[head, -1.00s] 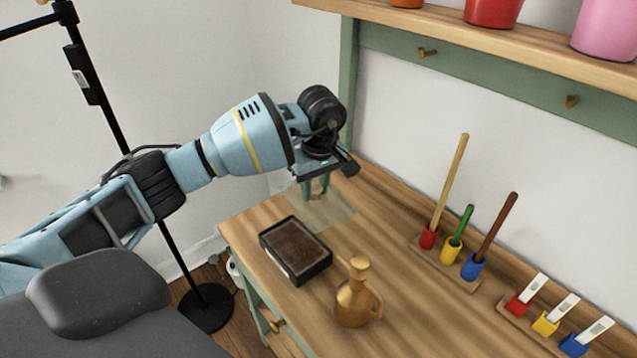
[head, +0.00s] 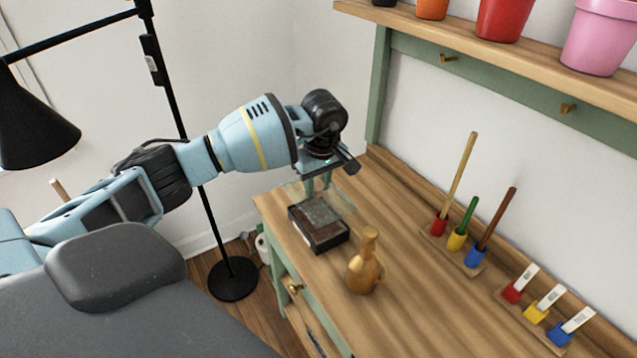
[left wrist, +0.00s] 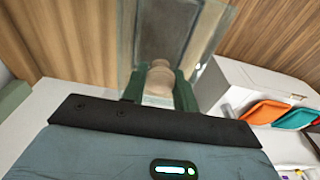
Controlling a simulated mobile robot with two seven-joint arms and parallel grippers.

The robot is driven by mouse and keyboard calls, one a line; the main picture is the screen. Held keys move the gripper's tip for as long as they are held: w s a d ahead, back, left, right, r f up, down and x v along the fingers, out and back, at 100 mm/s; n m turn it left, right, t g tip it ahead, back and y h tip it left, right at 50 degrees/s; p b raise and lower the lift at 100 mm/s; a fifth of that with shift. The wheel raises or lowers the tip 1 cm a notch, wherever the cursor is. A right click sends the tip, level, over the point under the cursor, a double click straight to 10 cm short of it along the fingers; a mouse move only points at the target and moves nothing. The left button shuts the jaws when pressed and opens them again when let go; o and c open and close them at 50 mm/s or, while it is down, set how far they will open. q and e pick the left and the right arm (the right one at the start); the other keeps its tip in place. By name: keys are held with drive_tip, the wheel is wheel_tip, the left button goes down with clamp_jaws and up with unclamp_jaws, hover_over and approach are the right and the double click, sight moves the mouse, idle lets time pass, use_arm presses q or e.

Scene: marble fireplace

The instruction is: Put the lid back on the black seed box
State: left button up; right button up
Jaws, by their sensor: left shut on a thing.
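The black seed box (head: 333,243) sits open on the wooden bench top, with dark brown contents. My left gripper (head: 322,184) is above its far side, pointing down. It is shut on the knob of a clear lid (head: 339,197), which is held above the bench and overlaps the far part of the box in the head view. In the left wrist view, the green fingers (left wrist: 159,92) grip the pale knob, and the see-through lid (left wrist: 200,35) spreads beyond it. I cannot tell whether the lid touches the box. My right gripper is not in view.
A rack of coloured holders with handles (head: 458,240) and one with white labels (head: 535,314) stand along the wall side. A shelf with pots (head: 505,20) is above. A black lamp (head: 35,120) stands left.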

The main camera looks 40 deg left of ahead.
sight(318, 195)
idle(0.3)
use_arm(q)
drive_tip(key=shift+f+b, duration=0.3)
drive_tip(key=shift+f, duration=0.7)
drive_tip(key=shift+f+b, duration=0.9)
drive_tip(key=shift+f, duration=1.3)
drive_tip(key=shift+f, duration=0.7)
idle(0.5)
idle(0.4)
drive_tip(key=o, duration=1.5)
drive_tip(key=shift+o, duration=0.2)
